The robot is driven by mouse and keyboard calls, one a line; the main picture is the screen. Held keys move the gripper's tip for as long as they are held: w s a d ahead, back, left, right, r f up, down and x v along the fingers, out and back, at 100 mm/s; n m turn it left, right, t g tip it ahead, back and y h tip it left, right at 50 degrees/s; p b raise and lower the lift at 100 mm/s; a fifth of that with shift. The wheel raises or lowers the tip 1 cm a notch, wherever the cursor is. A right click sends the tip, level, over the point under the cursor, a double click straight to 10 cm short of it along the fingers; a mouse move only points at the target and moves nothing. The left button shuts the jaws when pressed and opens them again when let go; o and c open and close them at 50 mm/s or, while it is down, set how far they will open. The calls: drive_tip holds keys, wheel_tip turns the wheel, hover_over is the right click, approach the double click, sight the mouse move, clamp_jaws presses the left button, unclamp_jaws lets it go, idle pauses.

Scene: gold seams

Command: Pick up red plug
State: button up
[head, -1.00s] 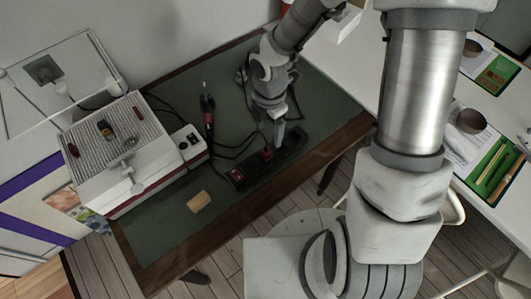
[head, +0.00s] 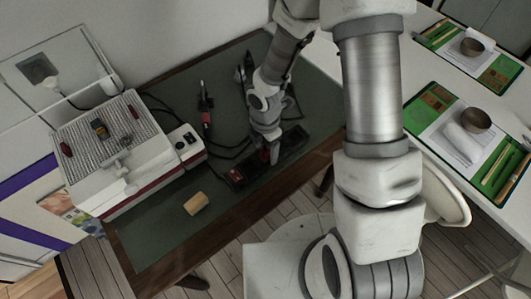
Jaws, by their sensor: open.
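A black power strip (head: 294,142) lies on the dark green mat near the desk's front edge. One red plug (head: 236,176) sits at the strip's left end. A second red plug (head: 264,155) sits farther along it, close beside my gripper. My gripper (head: 273,156) points down at the strip with its jaws open. The fingertips are small and dark here, and I cannot tell whether they touch or straddle the second plug. My gripper partly hides the strip's middle.
A white and red machine (head: 125,190) with a ribbed top stands left. A tan block (head: 196,204) lies on the mat (head: 170,235). A red-handled tool (head: 206,115) and black cables lie behind the strip. A white table (head: 415,70) with bowls stands right.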

sight(266, 148)
drive_tip(key=shift+c, duration=0.3)
clamp_jaws()
drive_tip(key=shift+r, duration=0.1)
drive_tip(key=shift+r, duration=0.5)
wheel_tip(266, 148, up, 3)
drive_tip(key=shift+p, duration=0.6)
drive_tip(key=s+d+r+p, duration=0.2)
drive_tip(key=d+r+p, duration=0.7)
drive_tip(key=d+r, duration=0.2)
drive_tip(key=shift+s+d+r, duration=0.2)
drive_tip(key=shift+s+r, duration=0.05)
drive_tip(key=shift+r, duration=0.2)
